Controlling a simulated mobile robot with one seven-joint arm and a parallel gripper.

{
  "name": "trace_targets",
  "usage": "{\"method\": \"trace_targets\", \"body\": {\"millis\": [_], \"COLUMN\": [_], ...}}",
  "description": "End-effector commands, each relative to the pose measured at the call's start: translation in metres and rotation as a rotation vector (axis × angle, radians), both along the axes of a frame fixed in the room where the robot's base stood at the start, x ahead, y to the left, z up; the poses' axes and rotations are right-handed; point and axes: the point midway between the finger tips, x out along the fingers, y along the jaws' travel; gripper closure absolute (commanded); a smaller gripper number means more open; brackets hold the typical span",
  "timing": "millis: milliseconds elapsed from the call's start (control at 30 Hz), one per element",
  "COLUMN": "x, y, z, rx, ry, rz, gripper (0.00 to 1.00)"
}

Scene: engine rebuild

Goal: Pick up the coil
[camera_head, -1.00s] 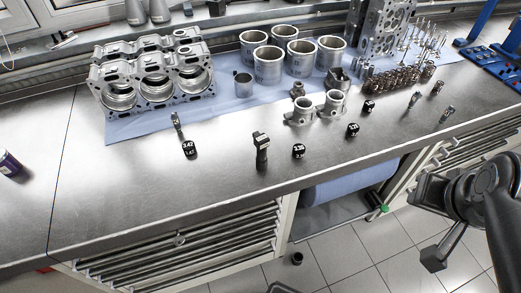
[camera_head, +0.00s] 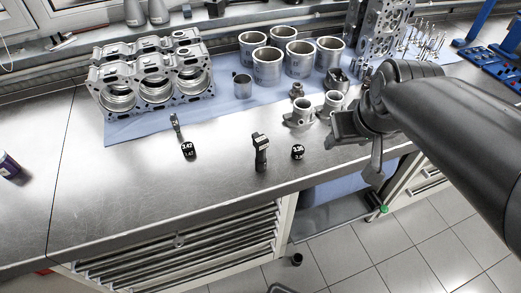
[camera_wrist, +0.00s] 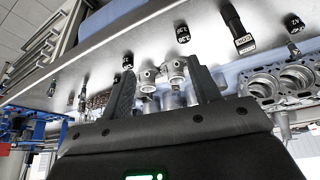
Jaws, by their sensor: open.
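The likely coil (camera_head: 261,150) is a dark, stick-shaped part with a pale label, on the bare steel bench left of my gripper. It also shows in the wrist view (camera_wrist: 236,28), at the upper right, outside the fingers. My gripper (camera_head: 352,150) is open over the bench's front part, right of the coil and apart from it. I see nothing held.
Metal cylinders (camera_head: 267,65) and an engine block (camera_head: 150,80) stand behind on a blue cloth (camera_head: 222,108).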

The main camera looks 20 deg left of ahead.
Motion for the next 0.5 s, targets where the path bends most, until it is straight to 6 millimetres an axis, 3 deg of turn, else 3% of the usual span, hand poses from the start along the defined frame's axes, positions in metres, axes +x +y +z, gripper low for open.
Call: {"method": "trace_targets", "body": {"millis": [33,200,333,500], "x": [0.003,0.001,-0.006,-0.011], "y": [0.029,0.109,0.150,0.172], "z": [-0.005,-0.017,-0.025,-0.033], "rx": [-0.005,-0.007,-0.008,-0.006], "ry": [0.011,0.032,0.042,0.048], "rz": [0.077,0.283,0.386,0.437], "gripper": [0.44,0.44,0.44,0.44]}}
